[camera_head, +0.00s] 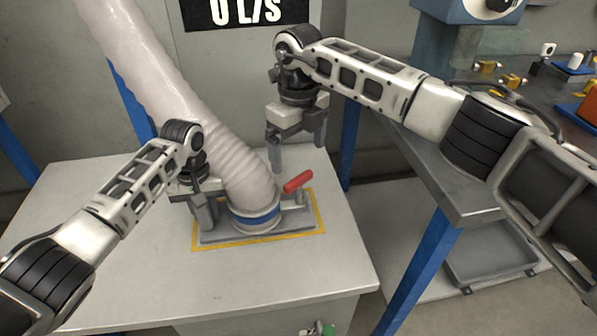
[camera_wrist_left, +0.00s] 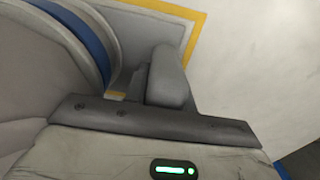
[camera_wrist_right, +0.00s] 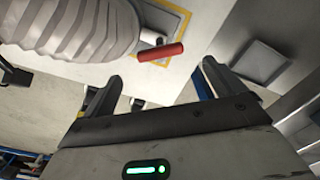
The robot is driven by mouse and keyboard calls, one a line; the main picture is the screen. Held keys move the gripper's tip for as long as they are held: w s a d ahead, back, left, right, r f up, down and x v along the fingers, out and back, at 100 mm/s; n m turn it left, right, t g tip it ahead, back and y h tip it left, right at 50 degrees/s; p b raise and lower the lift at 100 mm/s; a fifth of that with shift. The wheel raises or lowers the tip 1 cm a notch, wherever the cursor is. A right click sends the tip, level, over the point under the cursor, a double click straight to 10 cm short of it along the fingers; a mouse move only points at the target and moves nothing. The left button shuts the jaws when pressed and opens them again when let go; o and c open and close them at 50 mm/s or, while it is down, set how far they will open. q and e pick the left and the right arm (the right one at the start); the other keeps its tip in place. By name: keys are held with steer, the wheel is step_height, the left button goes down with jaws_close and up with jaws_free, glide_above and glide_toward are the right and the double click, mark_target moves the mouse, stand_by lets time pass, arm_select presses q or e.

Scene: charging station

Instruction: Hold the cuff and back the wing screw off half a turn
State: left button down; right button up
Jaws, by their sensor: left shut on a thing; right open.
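The cuff (camera_head: 256,217) is a blue-banded ring at the foot of a pale ribbed hose, standing on a grey plate. It also shows in the left wrist view (camera_wrist_left: 88,38). The wing screw has a red handle (camera_head: 298,181) on a small post right of the cuff; it also shows in the right wrist view (camera_wrist_right: 161,52). My left gripper (camera_head: 205,214) is shut at the cuff's left side; the exact part between its fingers is mostly hidden. My right gripper (camera_head: 297,150) is open and empty, above and behind the red handle, apart from it.
The hose (camera_head: 205,125) rises to the upper left between my arms. A yellow outline (camera_head: 262,241) frames the plate on the white table (camera_head: 130,225). A metal bench (camera_head: 480,180) with several parts stands at the right. The table's front left is clear.

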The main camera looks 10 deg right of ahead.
mark_target(298, 177)
step_height(298, 177, down, 7)
steer(key=shift+r, duration=0.15)
steer(key=c, duration=1)
steer(key=shift+n, duration=1.7)
steer(key=o, duration=1)
steer(key=shift+r, duration=0.1)
